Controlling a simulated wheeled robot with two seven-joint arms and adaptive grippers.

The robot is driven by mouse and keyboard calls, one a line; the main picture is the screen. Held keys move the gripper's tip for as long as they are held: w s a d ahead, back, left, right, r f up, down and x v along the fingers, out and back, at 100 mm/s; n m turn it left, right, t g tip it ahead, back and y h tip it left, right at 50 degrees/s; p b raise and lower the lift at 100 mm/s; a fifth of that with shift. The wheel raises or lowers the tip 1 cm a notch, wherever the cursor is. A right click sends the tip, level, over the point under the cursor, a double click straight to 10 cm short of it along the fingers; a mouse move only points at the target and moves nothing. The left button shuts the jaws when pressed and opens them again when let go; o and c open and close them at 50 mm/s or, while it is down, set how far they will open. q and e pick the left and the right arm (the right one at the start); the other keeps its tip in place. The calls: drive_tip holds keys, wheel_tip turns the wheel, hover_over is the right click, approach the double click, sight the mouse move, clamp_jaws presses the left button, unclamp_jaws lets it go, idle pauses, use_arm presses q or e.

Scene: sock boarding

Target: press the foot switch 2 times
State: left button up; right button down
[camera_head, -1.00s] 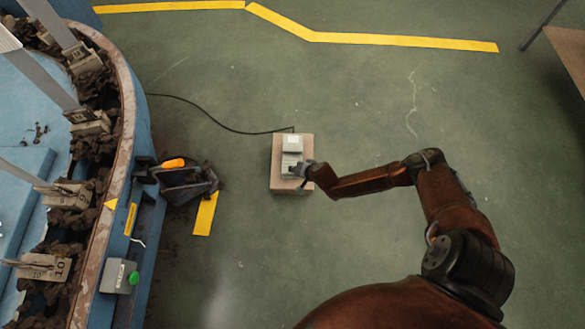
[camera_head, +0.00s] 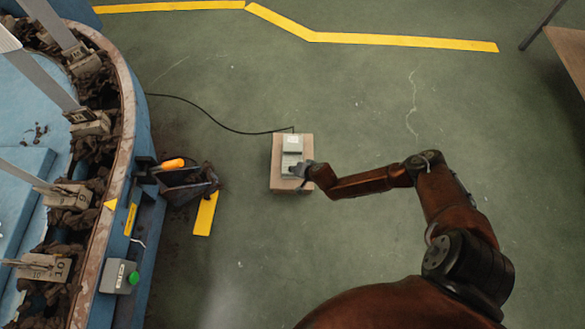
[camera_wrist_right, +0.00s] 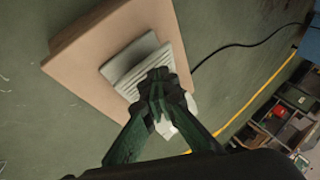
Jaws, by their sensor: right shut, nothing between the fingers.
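The foot switch (camera_head: 292,144) is a light grey box with a ribbed pedal, on a tan board (camera_head: 277,178) on the green floor. My right gripper (camera_head: 295,170) is over the pedal's near end, its fingers together with nothing between them. In the right wrist view, the shut fingertips (camera_wrist_right: 158,80) overlap the ribbed pedal (camera_wrist_right: 130,65), and the tan board (camera_wrist_right: 90,42) lies around it. Whether the fingertips touch the pedal or are just above it, I cannot tell. My left gripper is not in view.
A black cable (camera_head: 215,117) runs from the switch to the blue machine (camera_head: 140,100) at left. A dark bin (camera_head: 185,184) stands beside the machine. A grey box with a green button (camera_head: 119,277) is at the lower left.

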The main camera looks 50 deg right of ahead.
drive_tip(key=shift+s+f, duration=0.15)
drive_tip(key=shift+f, duration=0.2)
